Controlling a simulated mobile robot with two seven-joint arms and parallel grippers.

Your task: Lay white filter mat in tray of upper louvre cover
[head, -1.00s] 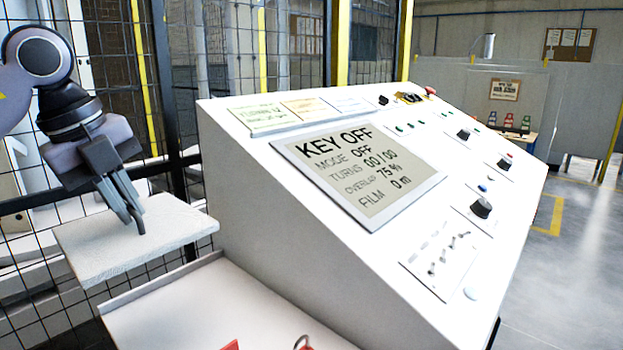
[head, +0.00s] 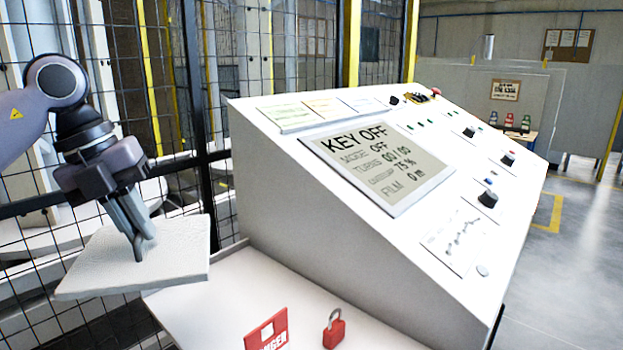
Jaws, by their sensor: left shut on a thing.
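The white filter mat (head: 185,262) is a flat, square, slightly textured slab at the left of the head view. My left gripper (head: 138,255) comes down on it from above, with its fingers shut on the mat near its middle. The mat is held roughly level in the air, just left of the white shelf and in front of the mesh fence. The upper louvre cover and its tray are not in view. My right gripper is not in view.
A white sloped control console (head: 330,240) with a "KEY OFF" display (head: 378,165) fills the middle. On the white shelf (head: 235,305) below it lie a red danger tag (head: 267,332) and a red padlock (head: 334,330). A mesh fence (head: 215,110) stands behind.

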